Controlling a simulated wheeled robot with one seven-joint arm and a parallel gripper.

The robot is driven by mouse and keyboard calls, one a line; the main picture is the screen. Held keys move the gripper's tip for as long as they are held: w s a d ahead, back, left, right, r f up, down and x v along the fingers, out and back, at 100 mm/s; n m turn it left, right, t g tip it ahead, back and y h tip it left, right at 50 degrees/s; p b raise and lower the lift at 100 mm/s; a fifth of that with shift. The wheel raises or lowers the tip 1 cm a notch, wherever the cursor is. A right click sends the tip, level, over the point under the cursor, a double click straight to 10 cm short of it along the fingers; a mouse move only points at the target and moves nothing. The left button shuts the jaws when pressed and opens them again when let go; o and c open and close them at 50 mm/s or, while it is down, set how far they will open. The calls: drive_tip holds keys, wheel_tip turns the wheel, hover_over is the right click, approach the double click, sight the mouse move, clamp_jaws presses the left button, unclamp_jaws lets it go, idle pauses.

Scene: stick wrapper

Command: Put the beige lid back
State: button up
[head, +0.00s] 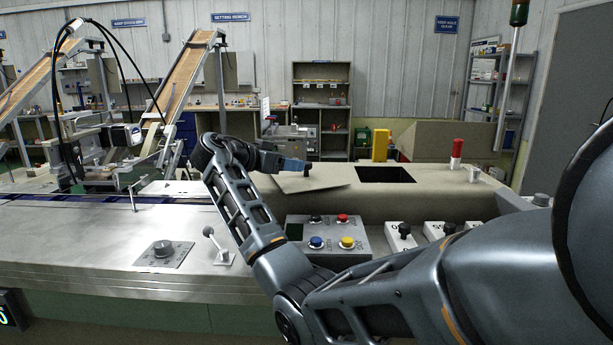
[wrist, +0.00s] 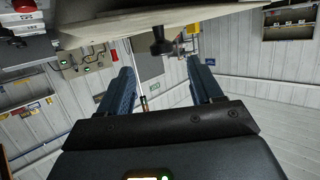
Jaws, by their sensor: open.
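The beige lid (head: 325,186) lies flat on the beige machine top, left of a dark rectangular opening (head: 385,174). A small black knob (head: 307,171) stands on the lid. My gripper (head: 299,164) is at the lid's left side, close to the knob, its blue fingers pointing right. In the wrist view my gripper (wrist: 161,68) is open and empty. There the black knob (wrist: 161,42) shows just beyond the fingertips, in line with the gap between them. The lid's beige surface (wrist: 120,24) crosses the top of that view. The opening is uncovered.
A yellow box (head: 381,145) stands behind the opening, and a red signal lamp (head: 457,150) stands to its right. A control box with coloured buttons (head: 329,235) sits in front, near my arm. The steel counter (head: 90,235) at left is mostly clear.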

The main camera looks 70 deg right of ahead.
sight(300, 178)
drive_tip(key=x, duration=0.2)
drive_tip(key=p+x, duration=0.1)
drive_tip(key=x, duration=0.1)
drive_tip(key=shift+s+d+r+p, duration=0.15)
drive_tip(key=shift+d+p, duration=0.15)
drive_tip(key=shift+d, duration=0.35)
drive_tip(key=shift+c, duration=0.5)
clamp_jaws()
